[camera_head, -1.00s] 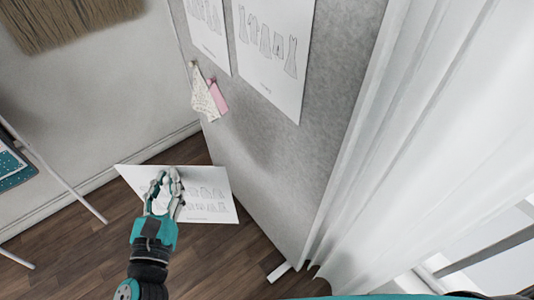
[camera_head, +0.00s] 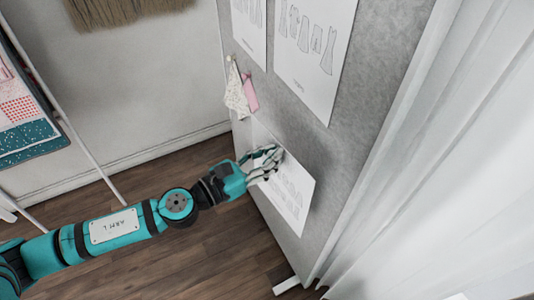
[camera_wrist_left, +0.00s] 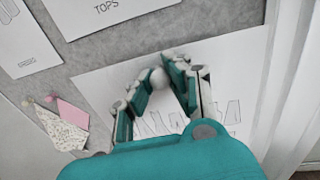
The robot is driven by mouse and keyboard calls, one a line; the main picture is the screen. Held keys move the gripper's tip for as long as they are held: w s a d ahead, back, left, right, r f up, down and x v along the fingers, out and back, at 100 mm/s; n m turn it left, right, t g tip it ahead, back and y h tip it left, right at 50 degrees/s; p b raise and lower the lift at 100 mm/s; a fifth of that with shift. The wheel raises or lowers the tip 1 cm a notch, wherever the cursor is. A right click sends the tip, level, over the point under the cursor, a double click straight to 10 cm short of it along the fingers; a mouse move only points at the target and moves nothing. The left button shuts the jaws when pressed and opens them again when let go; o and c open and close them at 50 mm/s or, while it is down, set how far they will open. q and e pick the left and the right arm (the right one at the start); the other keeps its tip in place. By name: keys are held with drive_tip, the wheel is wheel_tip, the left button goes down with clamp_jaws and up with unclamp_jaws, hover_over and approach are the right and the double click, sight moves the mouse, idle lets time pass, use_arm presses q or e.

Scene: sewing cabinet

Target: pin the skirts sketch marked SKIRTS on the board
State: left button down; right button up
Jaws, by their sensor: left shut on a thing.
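The white sketch sheet (camera_head: 290,198) with rows of skirt-like drawings is against the lower part of the grey board (camera_head: 345,130), slightly tilted; whether it lies fully flat is unclear. No SKIRTS label is readable on it. My left gripper (camera_head: 276,159) is at its upper part, shut on a round white pin head. In the left wrist view the pin head (camera_wrist_left: 158,78) sits between the fingertips, over the sheet (camera_wrist_left: 105,85). The fingers hide part of the drawings. My right gripper is not in view.
Above hang a sketch marked TOPS (camera_wrist_left: 105,10) and another sheet (camera_head: 250,25). A patterned swatch (camera_head: 235,97) and a pink swatch (camera_head: 250,95) are pinned at the board's left edge. A white curtain (camera_head: 450,150) hangs close on the right. A rack with fabrics (camera_head: 25,120) stands left.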

sight(306, 136)
use_arm(q)
drive_tip(key=shift+w+f, duration=0.2)
drive_tip(key=shift+w, duration=0.05)
drive_tip(key=shift+w+d+f+m+g+h+b, duration=0.2)
drive_tip(key=shift+w+f+m+g+h+b, duration=0.1)
drive_tip(key=shift+f+m+g+h, duration=0.15)
drive_tip(key=shift+m+g+h, duration=0.35)
drive_tip(key=shift+m+g, duration=0.1)
drive_tip(key=shift+g, duration=0.2)
drive_tip(key=shift+w+d+f, duration=0.3)
drive_tip(key=shift+w+d, duration=0.55)
drive_tip(key=shift+w, duration=0.2)
drive_tip(key=shift+w+d+f, duration=0.25)
drive_tip(key=shift+w+d, duration=0.6)
drive_tip(key=shift+w, duration=0.25)
drive_tip(key=shift+w+d+f, duration=0.3)
drive_tip(key=shift+w+d, duration=0.55)
drive_tip(key=shift+w, duration=0.2)
drive_tip(key=shift+w+d, duration=0.1)
drive_tip(key=shift+d, duration=0.15)
